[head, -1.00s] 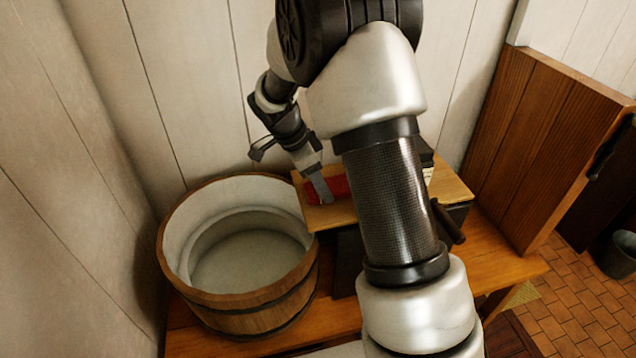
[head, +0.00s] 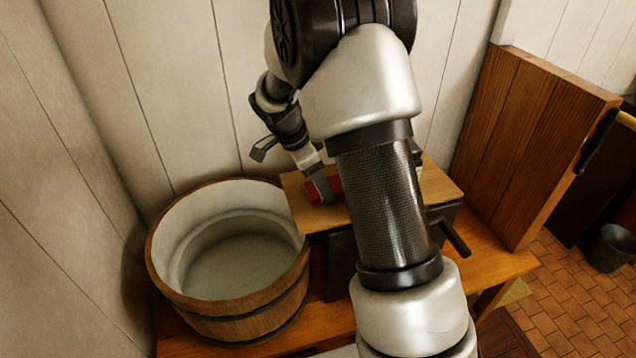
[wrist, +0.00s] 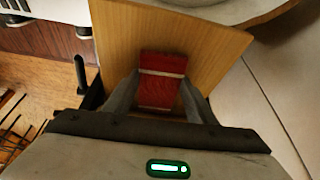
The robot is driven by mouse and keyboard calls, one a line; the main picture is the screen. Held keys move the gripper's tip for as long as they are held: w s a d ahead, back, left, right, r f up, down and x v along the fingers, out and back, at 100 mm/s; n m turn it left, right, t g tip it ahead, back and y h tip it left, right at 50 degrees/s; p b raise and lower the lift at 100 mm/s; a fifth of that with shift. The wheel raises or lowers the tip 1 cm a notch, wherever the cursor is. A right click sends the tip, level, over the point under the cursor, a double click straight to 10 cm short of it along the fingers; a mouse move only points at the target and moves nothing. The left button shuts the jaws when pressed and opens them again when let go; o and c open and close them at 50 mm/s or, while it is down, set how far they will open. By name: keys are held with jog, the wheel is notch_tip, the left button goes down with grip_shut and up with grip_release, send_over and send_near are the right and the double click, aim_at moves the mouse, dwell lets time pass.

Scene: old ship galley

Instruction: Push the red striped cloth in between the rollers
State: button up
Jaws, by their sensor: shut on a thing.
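The red striped cloth lies on a pale wooden board (head: 300,215) that tops a dark box-like wringer (head: 341,262). In the wrist view the cloth (wrist: 162,68) is a small dark red bundle with pale stripes. My gripper (wrist: 160,88) is shut on it, one finger at each side. In the head view my gripper (head: 322,190) reaches down to the board's left half, with a bit of red beside the fingers. My own arm covers the middle of the wringer, and I cannot make out the rollers in either view.
A round wooden tub (head: 228,295) with a pale inside stands just left of the board. A dark crank handle (head: 455,238) sticks out at the wringer's right. A wooden partition (head: 530,140) rises at the right end of the table. A plank wall closes the back.

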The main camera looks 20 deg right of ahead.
jog(key=shift+d, duration=0.1)
jog(key=o, duration=1.2)
jog(key=shift+r, duration=0.1)
jog(key=w+v, duration=0.1)
jog(key=v, duration=1.5)
jog(key=s+d+r+n+t+y+p, duration=0.1)
jog(key=s+r+n+t+y+p, duration=0.15)
jog(key=s+r+n+p, duration=0.75)
jog(key=s+n+t, duration=0.1)
jog(key=s+n, duration=0.1)
jog(key=s, duration=0.3)
jog(key=s+r+n+y+b, duration=0.1)
jog(key=s+n, duration=0.1)
jog(key=s, duration=0.4)
jog(key=s+r+n+t+y, duration=0.1)
jog(key=s+n, duration=0.2)
jog(key=s, duration=0.2)
jog(key=shift+s+a+r+t+b, duration=0.2)
jog(key=shift+s+t+b, duration=0.1)
jog(key=shift+s+t, duration=0.1)
